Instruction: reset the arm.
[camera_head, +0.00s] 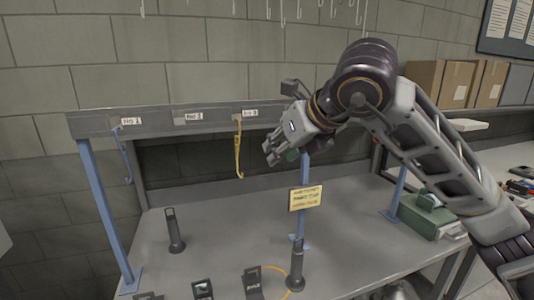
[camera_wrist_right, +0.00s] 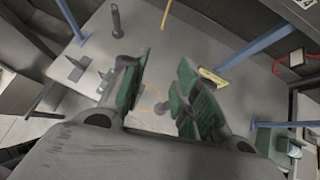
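My right arm (camera_head: 430,150) reaches in from the right in the head view, bent over the bench. Its gripper (camera_head: 281,122) is in front of the right part of the grey rack bar (camera_head: 215,122). In the right wrist view the green-padded fingers (camera_wrist_right: 160,75) are spread apart with nothing held between them. A yellow strap (camera_head: 238,150) hangs at the third label, just left of the gripper and apart from it. A blue strap (camera_head: 124,150) hangs at the first label. No strap shows at the middle label. My left gripper is not in view.
The bench (camera_head: 220,225) carries dark posts (camera_head: 174,232) (camera_head: 296,265), a yellow ring (camera_head: 283,292) and small dark stands (camera_head: 253,283). A yellow sign (camera_head: 306,198) stands before a blue rack leg. A green box (camera_head: 430,215) is at right; cardboard boxes (camera_head: 455,85) stand behind my arm.

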